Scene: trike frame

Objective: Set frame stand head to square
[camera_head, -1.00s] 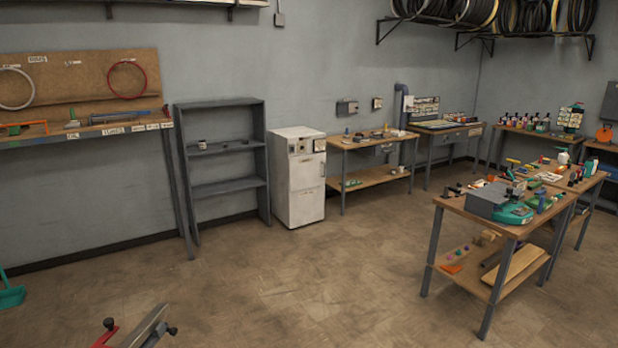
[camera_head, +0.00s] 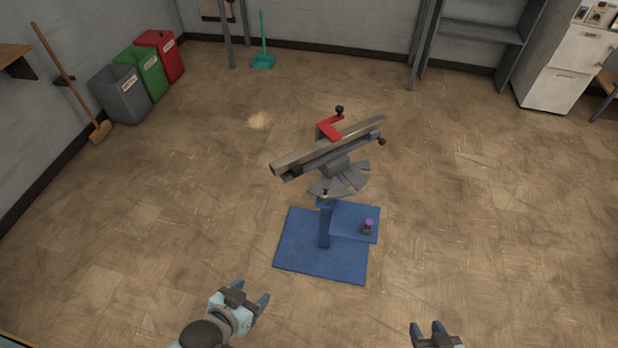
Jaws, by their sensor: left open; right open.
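The frame stand stands on the floor in the middle of the head view, with a blue base plate (camera_head: 300,255) and a short blue post (camera_head: 324,225). Its grey head (camera_head: 335,147) is a long bar on top, running obliquely from lower left to upper right, not in line with the base edges. A red clamp piece (camera_head: 328,129) with a black knob sits on the bar. Grey fan-shaped plates (camera_head: 342,181) show under the head. My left gripper (camera_head: 252,296) is open and empty, in front and left of the base. My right gripper (camera_head: 433,328) is open and empty at the bottom edge.
A small purple-topped container (camera_head: 368,226) stands on the base plate's right part. Grey (camera_head: 122,97), green (camera_head: 142,74) and red (camera_head: 161,56) bins and a broom (camera_head: 70,85) are at the left wall. A white cabinet (camera_head: 563,65) is at upper right. Floor around the stand is clear.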

